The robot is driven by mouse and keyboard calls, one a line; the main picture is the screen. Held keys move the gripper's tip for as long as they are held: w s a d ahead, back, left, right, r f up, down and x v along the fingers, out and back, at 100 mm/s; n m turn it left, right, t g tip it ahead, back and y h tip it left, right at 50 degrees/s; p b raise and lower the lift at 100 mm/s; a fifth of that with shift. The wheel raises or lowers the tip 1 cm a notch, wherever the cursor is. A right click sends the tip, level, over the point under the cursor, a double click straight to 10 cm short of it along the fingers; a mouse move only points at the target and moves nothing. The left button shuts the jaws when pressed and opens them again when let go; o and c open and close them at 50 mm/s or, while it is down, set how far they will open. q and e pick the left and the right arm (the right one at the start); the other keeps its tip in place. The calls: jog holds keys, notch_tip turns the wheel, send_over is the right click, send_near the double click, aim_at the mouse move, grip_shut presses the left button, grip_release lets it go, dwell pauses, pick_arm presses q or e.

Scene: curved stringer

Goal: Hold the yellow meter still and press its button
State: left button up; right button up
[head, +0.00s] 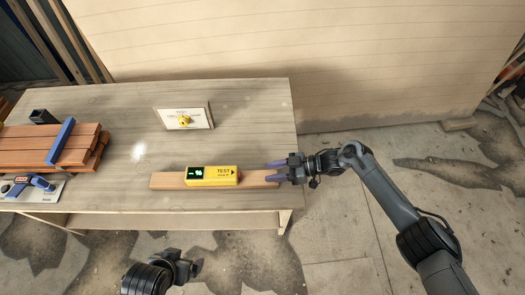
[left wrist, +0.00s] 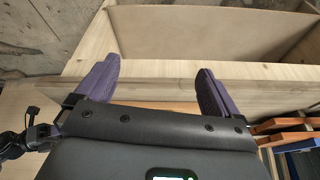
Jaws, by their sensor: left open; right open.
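The yellow meter (head: 213,176) lies on a reddish wooden board (head: 168,181) near the table's front edge. It has a dark lit display at its left, the word TEST with an arrow, and a small red part (head: 238,176) at its right end. My right gripper (head: 272,171) is open at the board's right end, to the right of the meter and apart from it. My left gripper (head: 184,268) is low in front of the table, clear of the meter. In the left wrist view its purple fingers (left wrist: 158,85) are spread and empty. A small lit display shows at that view's bottom edge.
The wooden table (head: 110,190) has a lower shelf. Stacked boards (head: 25,147) with a blue bar (head: 60,142) and a blue-handled tool (head: 28,181) are at left. A small sign (head: 196,113) with a yellow part stands behind the meter. The middle is clear.

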jog(key=shift+w+r, duration=0.15)
jog(key=shift+w, duration=0.25)
jog(key=shift+s, duration=0.4)
jog(key=shift+w, duration=0.15)
pick_arm(q)
jog(key=w+d+r+m+t+h, duration=0.2)
jog(key=w+d+r+m+h, duration=0.2)
jog(key=w+d+m, duration=0.95)
jog(key=w+d+r+m+t+h, duration=0.1)
jog(key=w+d+r+m+h, duration=0.3)
jog(key=w+d+m, duration=1)
jog(key=m+g+y, duration=0.7)
jog(key=m+y, duration=0.1)
jog(key=m, duration=1.6)
send_over(212, 173)
jog(key=shift+d+f, duration=0.15)
jog(key=shift+f, duration=0.35)
jog(key=shift+d+f, duration=0.15)
jog(key=shift+f, duration=0.35)
jog(key=shift+a+f, duration=0.1)
jog(key=shift+a, duration=0.15)
jog(key=shift+f, duration=0.35)
notch_tip(212, 173, down, 10)
jog(key=shift+r, duration=0.2)
